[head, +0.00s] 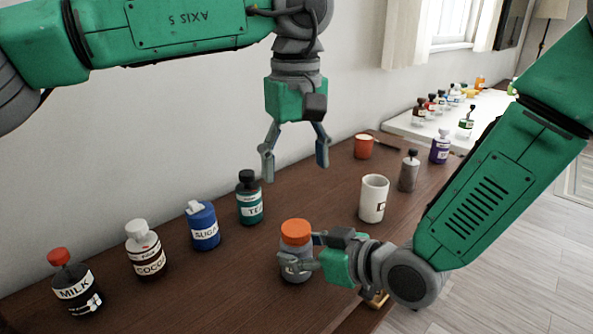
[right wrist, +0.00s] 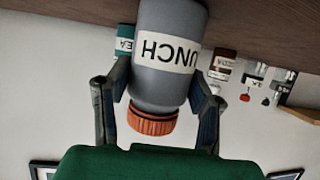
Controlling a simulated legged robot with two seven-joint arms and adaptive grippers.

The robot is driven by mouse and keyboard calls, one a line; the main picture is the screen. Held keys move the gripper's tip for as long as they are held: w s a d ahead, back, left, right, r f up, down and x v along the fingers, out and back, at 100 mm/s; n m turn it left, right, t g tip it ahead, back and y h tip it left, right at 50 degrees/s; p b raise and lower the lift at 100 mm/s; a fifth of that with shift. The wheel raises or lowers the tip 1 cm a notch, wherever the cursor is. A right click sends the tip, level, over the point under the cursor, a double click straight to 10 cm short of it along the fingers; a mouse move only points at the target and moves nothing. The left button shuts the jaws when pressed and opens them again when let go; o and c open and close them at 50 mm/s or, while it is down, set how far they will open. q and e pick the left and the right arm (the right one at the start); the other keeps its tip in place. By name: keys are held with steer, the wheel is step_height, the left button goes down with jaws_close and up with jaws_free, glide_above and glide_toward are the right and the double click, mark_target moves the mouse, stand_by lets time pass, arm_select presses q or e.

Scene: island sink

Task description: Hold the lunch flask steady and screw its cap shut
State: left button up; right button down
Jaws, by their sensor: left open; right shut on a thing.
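The lunch flask (head: 289,263) is a grey jar standing upright near the front edge of the brown table. Its orange cap (head: 297,232) sits on top; I cannot tell how tight it is. My right gripper (head: 304,254) is shut on the flask body from the right. In the right wrist view the picture is upside down, with the flask (right wrist: 168,75) between the fingers and the orange cap (right wrist: 152,122) clear of them. My left gripper (head: 295,165) is open and empty, pointing down, above the table and higher than the cap.
On the brown table (head: 215,290) stand milk (head: 77,288), cocoa (head: 146,255), sugar (head: 203,227) and tea (head: 249,200) containers to the left. A white mug (head: 373,199), grey bottle (head: 408,172), purple bottle (head: 440,148) and orange-red cup (head: 363,147) stand to the right.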

steer(key=c, duration=0.6)
jaws_free()
steer(key=shift+c, duration=0.2)
steer(key=v, duration=1.2)
steer(key=shift+f, duration=0.1)
